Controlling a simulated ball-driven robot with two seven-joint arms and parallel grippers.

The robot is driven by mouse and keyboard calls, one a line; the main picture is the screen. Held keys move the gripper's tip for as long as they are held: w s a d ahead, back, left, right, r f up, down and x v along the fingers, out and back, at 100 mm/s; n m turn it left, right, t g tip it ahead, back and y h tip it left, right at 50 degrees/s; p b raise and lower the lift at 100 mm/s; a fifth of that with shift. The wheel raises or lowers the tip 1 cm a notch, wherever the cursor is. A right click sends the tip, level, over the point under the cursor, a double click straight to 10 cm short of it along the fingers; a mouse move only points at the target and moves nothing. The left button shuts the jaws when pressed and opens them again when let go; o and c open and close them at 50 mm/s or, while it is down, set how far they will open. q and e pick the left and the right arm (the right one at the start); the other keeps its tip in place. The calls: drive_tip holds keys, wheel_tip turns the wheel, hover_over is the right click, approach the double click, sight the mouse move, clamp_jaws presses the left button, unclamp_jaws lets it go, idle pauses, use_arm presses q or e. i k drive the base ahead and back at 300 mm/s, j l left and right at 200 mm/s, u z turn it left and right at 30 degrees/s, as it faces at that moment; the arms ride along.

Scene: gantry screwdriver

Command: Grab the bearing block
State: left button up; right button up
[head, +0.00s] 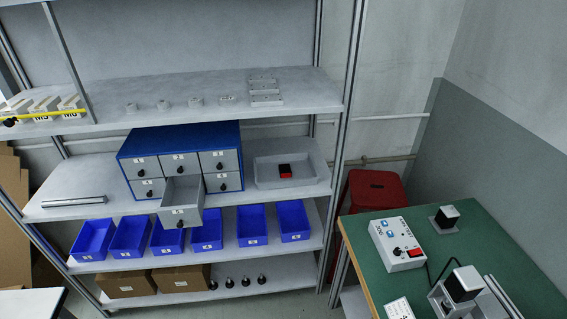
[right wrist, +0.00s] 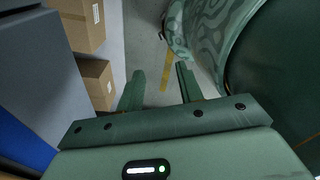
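No part is clearly readable as the bearing block. Several small pale blocks (head: 196,101) stand in a row on the top shelf in the head view, beside a flat pale stepped piece (head: 265,88). A black-topped block on a grey plate (head: 446,218) stands on the green table. A small black and red piece (head: 285,171) lies in a grey tray (head: 318,180) on the middle shelf. My right gripper (right wrist: 161,82) is open and empty in the right wrist view, above the floor with its fingers apart. My left gripper is in neither view.
A blue drawer cabinet (head: 180,138) has its lower middle drawer (head: 181,205) pulled out. Blue bins (head: 252,225) and cardboard boxes (head: 180,279) fill lower shelves.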

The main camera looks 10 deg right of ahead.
sight(285, 169)
drive_tip(key=i+z, duration=0.2)
drive_tip(key=i, duration=0.15)
drive_tip(key=i+j+z, duration=0.2)
drive_tip(key=i, duration=0.2)
drive_tip(key=i+j+z, duration=0.2)
drive_tip(key=i, duration=0.15)
